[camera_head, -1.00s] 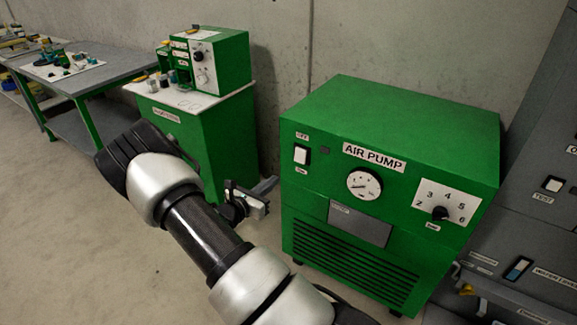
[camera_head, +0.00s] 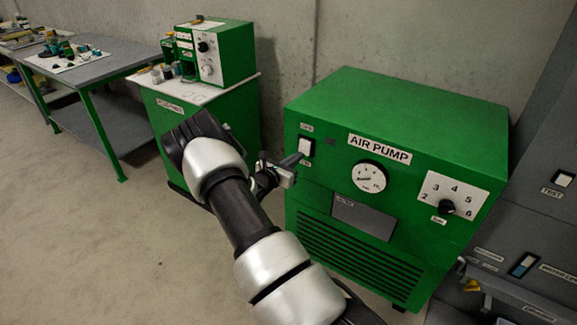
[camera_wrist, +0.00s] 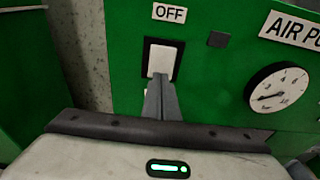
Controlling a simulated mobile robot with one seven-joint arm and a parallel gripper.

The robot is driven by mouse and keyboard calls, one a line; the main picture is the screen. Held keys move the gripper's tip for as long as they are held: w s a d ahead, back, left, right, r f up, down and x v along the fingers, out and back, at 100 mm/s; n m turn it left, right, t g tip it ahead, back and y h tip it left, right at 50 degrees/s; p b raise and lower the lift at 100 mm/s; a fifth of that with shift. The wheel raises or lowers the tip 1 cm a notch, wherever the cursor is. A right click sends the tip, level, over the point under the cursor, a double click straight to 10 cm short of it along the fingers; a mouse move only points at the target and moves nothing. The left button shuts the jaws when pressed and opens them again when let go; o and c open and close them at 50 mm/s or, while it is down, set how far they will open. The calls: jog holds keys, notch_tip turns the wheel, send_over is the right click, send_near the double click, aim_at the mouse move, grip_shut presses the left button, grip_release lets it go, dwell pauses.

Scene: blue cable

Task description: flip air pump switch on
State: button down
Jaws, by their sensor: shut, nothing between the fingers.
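The green air pump box (camera_head: 420,105) stands at the right in the head view. Its white rocker switch (camera_head: 305,146) is at the upper left of the front panel, with an OFF label above and another label below. In the wrist view the switch (camera_wrist: 161,57) sits in a black frame under the OFF label (camera_wrist: 169,13). My gripper (camera_head: 299,160) is shut and empty, its tips at the lower part of the switch. In the wrist view the closed fingers (camera_wrist: 161,85) overlap the switch's lower edge; I cannot tell whether they touch it. The fingers hide the label below.
A round gauge (camera_head: 370,177) and a numbered dial (camera_head: 447,207) are on the same panel. A green cabinet (camera_head: 205,125) with a smaller green device stands at the left. A grey panel with switches (camera_head: 545,215) is at the right.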

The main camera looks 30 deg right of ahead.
jog(key=shift+w+d+f, duration=0.1)
jog(key=shift+w+d, duration=0.1)
jog(key=shift+d, duration=0.35)
jog(key=s+a+f, duration=0.1)
jog(key=s+a, duration=0.1)
jog(key=a, duration=0.4)
jog(key=s+a+f, duration=0.1)
jog(key=s+a, duration=0.2)
jog(key=a, duration=0.3)
jog(key=shift+a+f+h+b, duration=0.2)
jog(key=shift+f+h+b, duration=0.1)
jog(key=shift+b, duration=0.05)
